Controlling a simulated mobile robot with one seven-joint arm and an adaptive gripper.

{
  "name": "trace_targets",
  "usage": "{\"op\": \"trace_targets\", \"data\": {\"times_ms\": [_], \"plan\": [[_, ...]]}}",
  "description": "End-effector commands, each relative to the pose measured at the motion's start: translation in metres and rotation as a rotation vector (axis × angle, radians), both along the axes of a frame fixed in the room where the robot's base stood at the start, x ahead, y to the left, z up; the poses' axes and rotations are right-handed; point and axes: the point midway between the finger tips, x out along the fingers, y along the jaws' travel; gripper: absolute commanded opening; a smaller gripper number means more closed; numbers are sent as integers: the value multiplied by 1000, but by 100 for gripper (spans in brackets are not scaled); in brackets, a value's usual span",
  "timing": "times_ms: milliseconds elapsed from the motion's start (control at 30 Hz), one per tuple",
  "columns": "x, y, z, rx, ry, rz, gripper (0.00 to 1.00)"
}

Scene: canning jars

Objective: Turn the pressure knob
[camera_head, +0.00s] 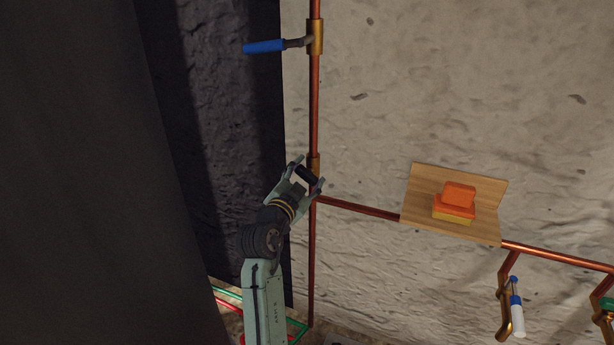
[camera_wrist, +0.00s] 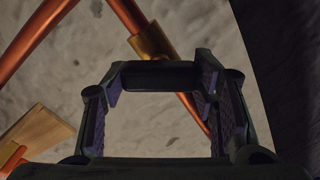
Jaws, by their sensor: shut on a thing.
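A black, rounded knob (camera_head: 306,174) sits at a brass fitting (camera_head: 314,161) on the vertical copper pipe (camera_head: 314,105). My gripper (camera_head: 308,175) reaches up to it from below left, with a finger on either side, and is shut on it. In the wrist view, the knob (camera_wrist: 155,75) spans between the fingertips as a dark bar, in front of the brass fitting (camera_wrist: 152,42). Its far side is hidden, and I cannot tell how far it is turned.
A blue lever handle (camera_head: 265,46) sticks out left from the pipe above. A white-and-blue valve handle (camera_head: 516,310) is at lower right. A dark panel (camera_head: 80,170) fills the left.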

Motion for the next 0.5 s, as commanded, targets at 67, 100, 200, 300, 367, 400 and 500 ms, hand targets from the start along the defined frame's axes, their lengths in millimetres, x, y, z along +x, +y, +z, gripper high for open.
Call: {"op": "trace_targets", "data": {"times_ms": [67, 100, 200, 300, 367, 400, 500], "plan": [[0, -1, 0, -61, 27, -2, 25], [0, 0, 0, -96, 41, -2, 25], [0, -1, 0, -184, 78, -2, 25], [0, 0, 1, -273, 114, -2, 25], [1, 0, 1, -326, 136, -2, 25], [1, 0, 1, -361, 150, -2, 25], [1, 1, 2, -449, 187, -2, 25]]}}
